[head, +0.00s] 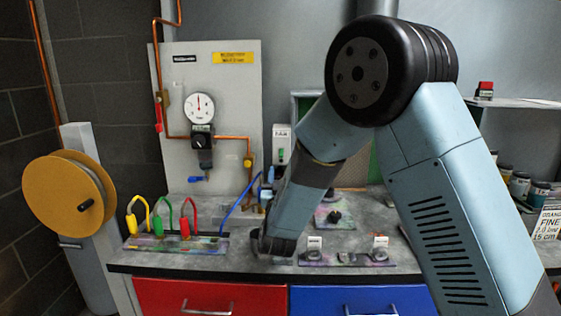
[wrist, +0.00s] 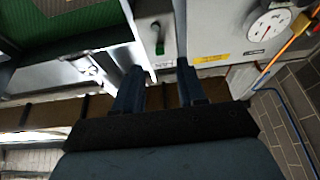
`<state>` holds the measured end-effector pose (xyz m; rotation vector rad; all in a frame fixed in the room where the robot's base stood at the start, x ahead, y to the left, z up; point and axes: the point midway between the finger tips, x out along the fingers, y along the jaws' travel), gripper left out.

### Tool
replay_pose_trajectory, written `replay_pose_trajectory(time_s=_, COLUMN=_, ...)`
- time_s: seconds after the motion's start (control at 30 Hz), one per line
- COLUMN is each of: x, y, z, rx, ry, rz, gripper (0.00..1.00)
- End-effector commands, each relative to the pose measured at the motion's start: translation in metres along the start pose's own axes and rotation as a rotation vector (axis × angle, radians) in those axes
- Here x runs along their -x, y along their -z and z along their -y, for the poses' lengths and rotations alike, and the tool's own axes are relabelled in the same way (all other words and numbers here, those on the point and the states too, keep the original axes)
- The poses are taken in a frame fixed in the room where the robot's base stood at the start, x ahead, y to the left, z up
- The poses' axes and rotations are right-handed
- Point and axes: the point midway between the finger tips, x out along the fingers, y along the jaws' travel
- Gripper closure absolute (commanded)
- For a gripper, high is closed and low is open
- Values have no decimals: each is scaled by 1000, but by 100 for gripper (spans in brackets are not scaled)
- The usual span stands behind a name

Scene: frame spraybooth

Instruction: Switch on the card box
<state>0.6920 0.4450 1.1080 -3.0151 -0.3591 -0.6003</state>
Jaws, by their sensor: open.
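A small pale box (head: 281,145) with a printed label and a green part hangs on the back wall in the head view, and I take it to be the card box. In the wrist view a pale box front (wrist: 155,30) has a dark slot, a green piece (wrist: 160,48) and a small label, and looks upside down. My gripper (wrist: 158,76) is open and empty, with its two blue fingers pointing towards this box front, one on each side of the green piece in the picture. Touch cannot be told. In the head view my arm partly covers the bench beside the box.
A grey panel with a gauge (head: 199,107) and copper pipes stands left of the box. Yellow, green and red cables (head: 158,222) and small knob units (head: 347,257) stand on the bench (head: 200,265). A yellow reel (head: 65,205) is at far left, jars (head: 520,184) at right.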

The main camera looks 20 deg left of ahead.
Motion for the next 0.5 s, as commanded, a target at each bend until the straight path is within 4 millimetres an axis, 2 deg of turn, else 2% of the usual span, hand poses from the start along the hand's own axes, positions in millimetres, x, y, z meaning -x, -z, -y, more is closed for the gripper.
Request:
replay_pose_trajectory(time_s=0.2, x=-37, y=0, z=-1, rx=0, ry=-2, rz=-1, gripper=60)
replay_pose_trajectory(time_s=0.5, x=-64, y=0, z=-1, rx=1, ry=-2, rz=1, gripper=60)
